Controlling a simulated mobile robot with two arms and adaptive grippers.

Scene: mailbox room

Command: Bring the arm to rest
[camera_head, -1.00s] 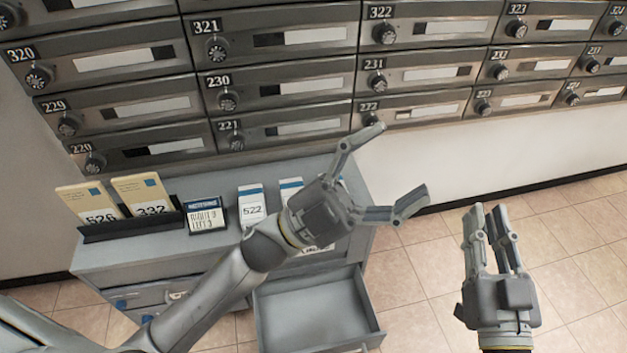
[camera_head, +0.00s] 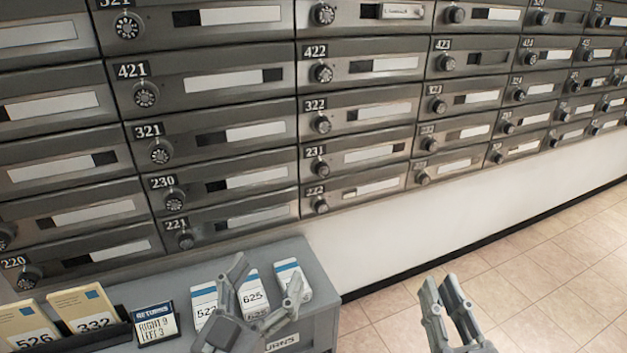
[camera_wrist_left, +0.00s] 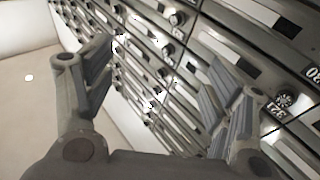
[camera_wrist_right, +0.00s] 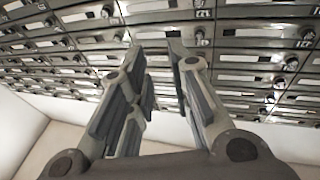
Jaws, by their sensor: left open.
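My left gripper (camera_head: 266,282) is open and empty, low in the head view, in front of the grey cabinet's top. Its spread fingers also show in the left wrist view (camera_wrist_left: 160,68), with mailbox doors beyond them. My right gripper (camera_head: 440,282) is at the bottom right of the head view, over the tiled floor. Its fingers point up, nearly parallel, and a narrow gap shows between the tips in the right wrist view (camera_wrist_right: 157,48). Nothing is held between them. The bottom edge of the head view cuts off most of both arms.
A wall of numbered mailboxes (camera_head: 240,132) fills the upper picture. The grey cabinet (camera_head: 312,262) below carries a holder with yellow cards (camera_head: 77,311), a returns sign (camera_head: 155,322) and white card stacks (camera_head: 291,278). The tiled floor (camera_head: 545,260) at right is clear.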

